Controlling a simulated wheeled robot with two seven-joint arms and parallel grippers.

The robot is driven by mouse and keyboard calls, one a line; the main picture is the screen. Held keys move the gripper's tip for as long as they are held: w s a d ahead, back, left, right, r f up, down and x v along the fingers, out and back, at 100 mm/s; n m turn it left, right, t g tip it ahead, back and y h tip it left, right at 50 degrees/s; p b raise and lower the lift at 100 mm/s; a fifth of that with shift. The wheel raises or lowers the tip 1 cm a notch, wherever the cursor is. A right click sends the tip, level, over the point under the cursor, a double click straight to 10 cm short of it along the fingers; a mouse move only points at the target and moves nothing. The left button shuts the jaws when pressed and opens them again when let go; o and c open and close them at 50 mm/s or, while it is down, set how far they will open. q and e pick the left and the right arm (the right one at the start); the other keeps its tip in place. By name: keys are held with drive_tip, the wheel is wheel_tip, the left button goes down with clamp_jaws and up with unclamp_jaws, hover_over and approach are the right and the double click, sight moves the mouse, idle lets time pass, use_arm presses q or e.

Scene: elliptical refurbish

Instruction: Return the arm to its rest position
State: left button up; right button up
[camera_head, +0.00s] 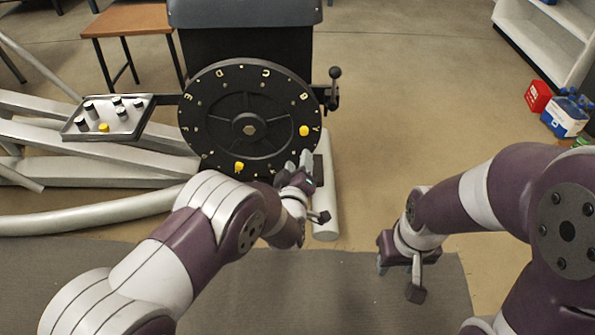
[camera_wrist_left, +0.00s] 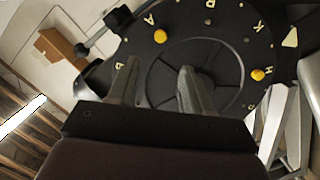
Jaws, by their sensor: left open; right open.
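My left gripper (camera_head: 299,163) is at the lower right rim of a black lettered wheel (camera_head: 215,120), with its two grey fingers apart and nothing between them. In the left wrist view the open fingers (camera_wrist_left: 160,88) show in front of the wheel (camera_wrist_left: 225,45); I cannot tell whether they touch it. Two yellow knobs sit on the wheel, one at the right (camera_head: 304,131) and one at the bottom (camera_head: 239,166). My right gripper (camera_head: 383,266) hangs pointing down over the grey mat's edge, apart from the wheel; its fingers are mostly hidden.
A small tray (camera_head: 70,133) with several dark and light pegs and a yellow one is left of the wheel. A black crank handle (camera_head: 334,88) stands at the wheel's right. White tubes (camera_head: 90,220) run at the left. Floor between the wheel and the right-hand shelf (camera_head: 545,40) is open.

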use_arm(q)
drive_tip(key=shift+s, duration=0.25)
use_arm(e)
drive_tip(key=shift+s, duration=0.4)
